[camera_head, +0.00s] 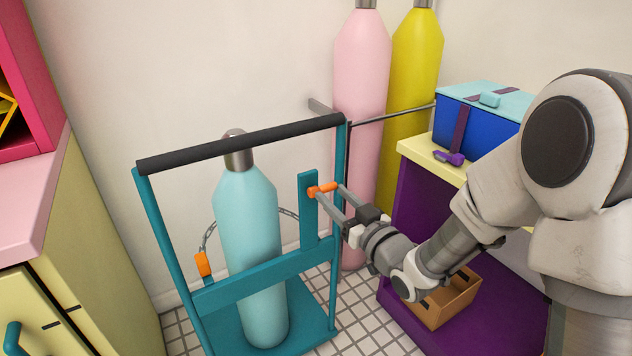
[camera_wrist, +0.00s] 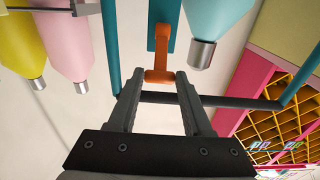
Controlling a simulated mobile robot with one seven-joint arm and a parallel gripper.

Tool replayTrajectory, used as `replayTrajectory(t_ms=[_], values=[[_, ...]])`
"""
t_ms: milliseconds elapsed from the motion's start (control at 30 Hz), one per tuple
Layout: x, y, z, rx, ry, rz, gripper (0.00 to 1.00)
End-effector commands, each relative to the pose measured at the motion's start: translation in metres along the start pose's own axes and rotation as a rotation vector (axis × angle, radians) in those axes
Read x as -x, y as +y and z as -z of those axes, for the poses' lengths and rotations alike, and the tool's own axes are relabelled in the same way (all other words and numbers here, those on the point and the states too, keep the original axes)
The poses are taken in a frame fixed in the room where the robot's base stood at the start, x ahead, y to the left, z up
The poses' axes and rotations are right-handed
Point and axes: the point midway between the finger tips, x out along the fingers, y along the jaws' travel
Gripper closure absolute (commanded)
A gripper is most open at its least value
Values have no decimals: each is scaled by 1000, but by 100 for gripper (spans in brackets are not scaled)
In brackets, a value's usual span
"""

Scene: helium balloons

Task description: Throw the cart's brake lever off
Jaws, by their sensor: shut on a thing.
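The teal cart (camera_head: 245,275) stands on the tiled floor with a black push bar (camera_head: 245,142) across its top. Its orange brake lever (camera_head: 324,188) sits on a teal upright plate (camera_head: 308,215) at the cart's right side. In the wrist view the lever (camera_wrist: 161,45) hangs down the plate, with its wider end (camera_wrist: 159,76) between my fingertips. My gripper (camera_head: 328,192) reaches in from the right and is shut on the lever's end. The fingers (camera_wrist: 159,78) partly hide the lever in the head view.
A pale teal gas cylinder (camera_head: 250,220) stands in the cart, with a chain (camera_head: 288,212) and an orange clip (camera_head: 202,264). Pink (camera_head: 361,90) and yellow (camera_head: 416,60) cylinders stand behind. A purple shelf unit (camera_head: 400,220) is at right, with a blue box (camera_head: 478,120) on top.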

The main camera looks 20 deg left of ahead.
Motion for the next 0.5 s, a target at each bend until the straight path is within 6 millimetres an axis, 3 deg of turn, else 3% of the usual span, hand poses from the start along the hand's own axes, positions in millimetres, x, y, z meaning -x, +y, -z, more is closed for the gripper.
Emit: replayTrajectory(t_ms=[500], values=[[7,0,-12,-2,-5,-1,95]])
